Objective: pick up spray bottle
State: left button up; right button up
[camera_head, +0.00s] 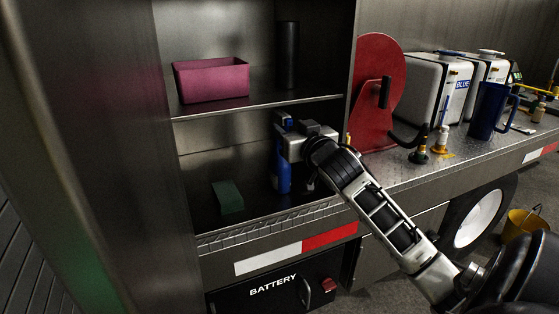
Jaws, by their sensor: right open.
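A blue spray bottle (283,176) stands upright on the lower shelf of the metal cabinet, in the middle of the head view. My right gripper (285,138) is at the upper part of the bottle, with my arm reaching in from the lower right. The gripper is open. It hides part of the bottle's neck, and I cannot tell whether the fingers touch it. My left gripper is not in view.
A green block (227,197) lies left of the bottle on the lower shelf. A pink bin (211,80) and a black cylinder (288,55) stand on the upper shelf. Right of the cabinet are a red disc-shaped object (376,75), white containers (436,85) and a blue jug (488,110).

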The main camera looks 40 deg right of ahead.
aim_at(281, 122)
jog(key=shift+f+b+x, duration=0.15)
jog(key=shift+b+x, duration=0.4)
jog(key=shift+x, duration=1)
jog(key=shift+f+b+x, duration=0.1)
jog(key=shift+b+x, duration=0.4)
jog(key=shift+x, duration=1)
grip_shut()
jog(key=shift+r, duration=0.15)
jog(key=shift+d, duration=0.1)
